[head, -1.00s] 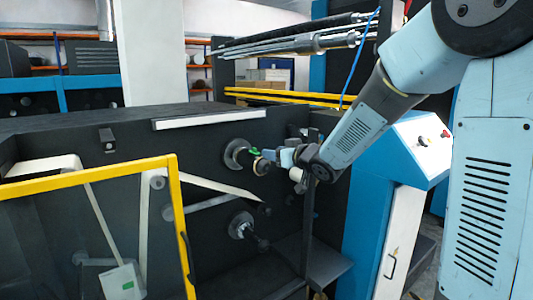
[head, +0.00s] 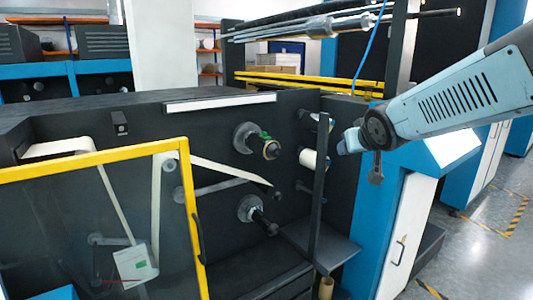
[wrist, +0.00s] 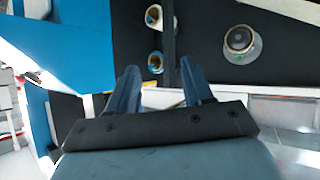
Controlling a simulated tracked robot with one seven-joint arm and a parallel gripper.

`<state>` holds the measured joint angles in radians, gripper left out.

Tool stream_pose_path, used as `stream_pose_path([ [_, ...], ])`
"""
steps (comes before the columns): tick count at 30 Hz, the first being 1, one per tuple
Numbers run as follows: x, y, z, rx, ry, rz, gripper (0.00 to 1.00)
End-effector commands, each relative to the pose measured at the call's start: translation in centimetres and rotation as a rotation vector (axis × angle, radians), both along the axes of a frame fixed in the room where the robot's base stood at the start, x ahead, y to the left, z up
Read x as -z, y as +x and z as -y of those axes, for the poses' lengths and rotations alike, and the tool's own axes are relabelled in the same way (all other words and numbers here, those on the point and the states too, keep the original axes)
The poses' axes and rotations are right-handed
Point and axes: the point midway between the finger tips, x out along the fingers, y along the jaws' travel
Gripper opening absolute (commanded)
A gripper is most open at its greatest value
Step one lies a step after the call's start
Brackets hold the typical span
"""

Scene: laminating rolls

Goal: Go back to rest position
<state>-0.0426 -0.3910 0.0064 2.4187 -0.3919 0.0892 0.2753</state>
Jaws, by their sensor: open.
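My gripper (head: 346,142) hangs in the air at the right end of the dark machine, on my light blue arm. A white roll (head: 314,159) sits on a peg behind a dark upright post, left of my gripper. A lower spindle (head: 252,210) has no roll on it.
A yellow-framed guard (head: 188,215) stands at the front left. A dark post (head: 319,190) rises near my gripper, and a blue and white cabinet (head: 400,225) stands below my arm. A brown core (head: 326,288) stands under the shelf. Floor on the right is clear.

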Motion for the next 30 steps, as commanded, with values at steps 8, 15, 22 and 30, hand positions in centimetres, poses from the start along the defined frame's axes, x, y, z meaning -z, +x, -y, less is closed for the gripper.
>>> stream_pose_path([
  [8, 1.6, -10.8, 2.6, 0.125, 0.023, -0.272, 0.51],
  [15, 3.3, -18.6, 2.1, 0.123, 0.077, -0.475, 0.51],
  [22, 3.8, -21.0, 1.5, 0.108, 0.096, -0.54, 0.51],
  [30, 3.8, -21.0, 1.5, 0.108, 0.095, -0.541, 0.51],
])
